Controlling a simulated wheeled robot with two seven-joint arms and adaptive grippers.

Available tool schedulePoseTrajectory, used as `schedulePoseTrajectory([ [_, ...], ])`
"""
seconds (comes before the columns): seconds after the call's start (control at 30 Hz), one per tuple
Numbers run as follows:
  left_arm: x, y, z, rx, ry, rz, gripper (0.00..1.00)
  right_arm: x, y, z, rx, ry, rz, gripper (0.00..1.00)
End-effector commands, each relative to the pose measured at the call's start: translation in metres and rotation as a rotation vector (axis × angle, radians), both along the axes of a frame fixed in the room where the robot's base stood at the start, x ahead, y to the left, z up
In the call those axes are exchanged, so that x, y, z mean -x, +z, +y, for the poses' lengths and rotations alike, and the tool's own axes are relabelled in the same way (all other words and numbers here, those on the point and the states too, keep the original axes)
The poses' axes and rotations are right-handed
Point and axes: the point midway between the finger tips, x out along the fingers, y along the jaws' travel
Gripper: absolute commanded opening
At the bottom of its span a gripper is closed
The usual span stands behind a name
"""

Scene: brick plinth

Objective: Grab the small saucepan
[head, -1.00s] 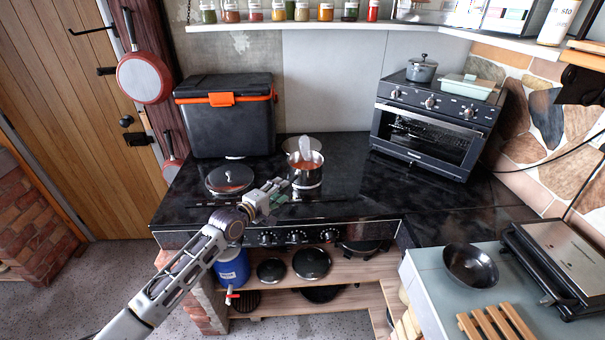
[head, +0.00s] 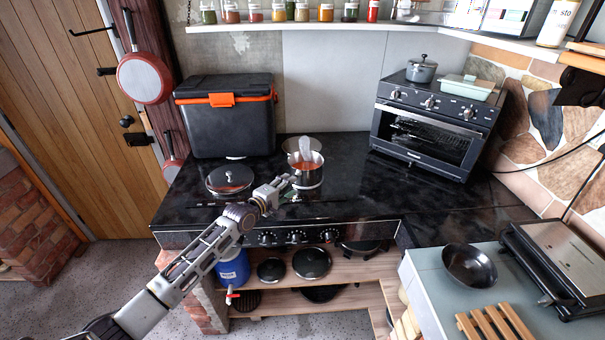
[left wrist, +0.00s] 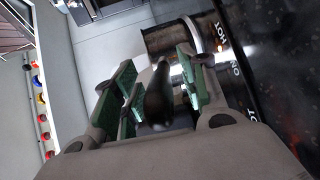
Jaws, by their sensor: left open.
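The small saucepan (head: 308,179) is a shiny metal pot with reddish contents, standing on the black stove top (head: 350,190). In the left wrist view its metal side (left wrist: 165,40) shows ahead of the fingers. My left gripper (head: 290,185) is at the front left of the saucepan, low over the stove. In the left wrist view my left gripper (left wrist: 158,92) is open, with green pads on both sides of a dark handle (left wrist: 158,98). I cannot tell whether the pads touch it. My right gripper is not in view.
A second pot (head: 297,145) with a pale utensil stands just behind the saucepan. A lidded pan (head: 229,179) is to the left, and a black cooler box (head: 225,125) behind it. An oven (head: 425,130) stands at right. The stove between saucepan and oven is clear.

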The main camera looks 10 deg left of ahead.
Motion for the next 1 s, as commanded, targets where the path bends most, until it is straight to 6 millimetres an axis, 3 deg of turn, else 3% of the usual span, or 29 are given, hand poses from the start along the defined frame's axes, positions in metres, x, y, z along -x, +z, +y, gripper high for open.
schedulePoseTrajectory([
  [0.6, -0.0045, -0.0011, -0.0023, 0.000, 0.000, 0.000, 0.43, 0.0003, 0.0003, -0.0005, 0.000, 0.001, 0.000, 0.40],
  [0.93, -0.0044, -0.0011, -0.0022, 0.000, 0.000, 0.000, 0.02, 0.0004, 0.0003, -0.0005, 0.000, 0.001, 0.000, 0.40],
  [1.0, -0.0043, -0.0012, -0.0022, 0.000, 0.000, 0.001, 0.00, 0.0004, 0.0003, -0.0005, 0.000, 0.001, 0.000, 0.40],
])
